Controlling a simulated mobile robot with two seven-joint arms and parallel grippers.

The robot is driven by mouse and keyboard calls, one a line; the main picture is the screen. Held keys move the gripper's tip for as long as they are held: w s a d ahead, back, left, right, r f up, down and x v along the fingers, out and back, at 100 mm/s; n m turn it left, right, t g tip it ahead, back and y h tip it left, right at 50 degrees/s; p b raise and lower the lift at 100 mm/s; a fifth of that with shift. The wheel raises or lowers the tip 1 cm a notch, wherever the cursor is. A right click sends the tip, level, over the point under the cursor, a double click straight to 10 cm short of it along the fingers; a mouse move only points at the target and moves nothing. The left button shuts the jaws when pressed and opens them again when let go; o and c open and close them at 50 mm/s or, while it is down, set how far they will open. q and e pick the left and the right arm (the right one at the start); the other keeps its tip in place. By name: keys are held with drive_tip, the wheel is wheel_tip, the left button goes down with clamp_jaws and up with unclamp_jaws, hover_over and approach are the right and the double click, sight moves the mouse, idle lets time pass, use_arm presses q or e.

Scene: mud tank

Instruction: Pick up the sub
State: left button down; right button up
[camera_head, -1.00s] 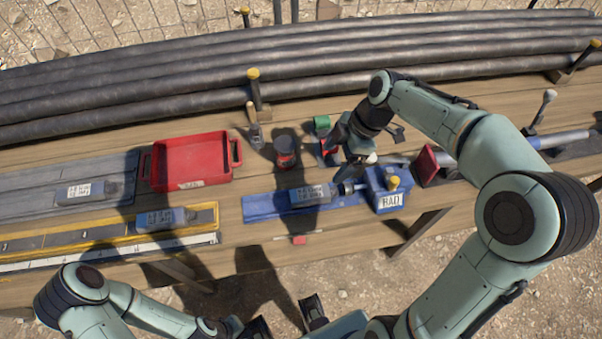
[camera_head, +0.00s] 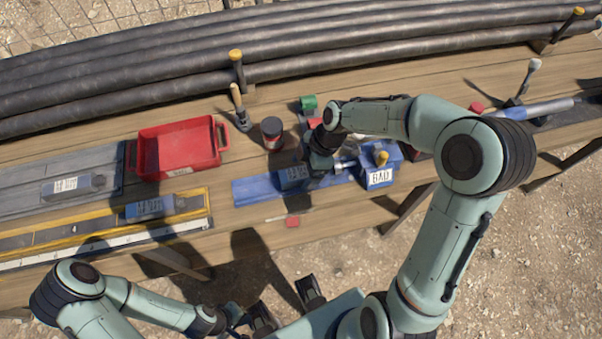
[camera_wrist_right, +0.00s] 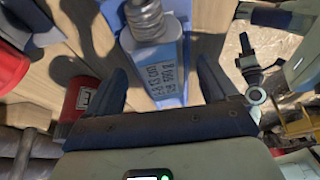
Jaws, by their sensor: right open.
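The sub in the blue tray (camera_head: 252,191) is a blue-grey block (camera_head: 291,177) with handwriting on its side and a threaded end. In the right wrist view this sub (camera_wrist_right: 157,60) lies between the two fingers, with its thread pointing up the picture. My right gripper (camera_wrist_right: 160,82) is open around it; contact cannot be told. In the head view my right gripper (camera_head: 312,165) is over this sub and hides part of it. Two similar labelled subs lie to the left, one on the grey mat (camera_head: 73,187) and one in the yellow-edged tray (camera_head: 150,208). My left gripper (camera_head: 287,308) is open and empty, low in front of the table.
A blue block marked BAD (camera_head: 379,177) stands just right of the sub. A red tray (camera_head: 178,148), a dark can (camera_head: 272,134) and a brush (camera_head: 239,105) are behind and left. Long black pipes (camera_head: 150,75) line the back.

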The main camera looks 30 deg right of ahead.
drive_tip(key=shift+f, duration=0.2)
drive_tip(key=c, duration=1.5)
drive_tip(key=shift+r, duration=0.1)
clamp_jaws()
drive_tip(key=shift+w+r, duration=0.1)
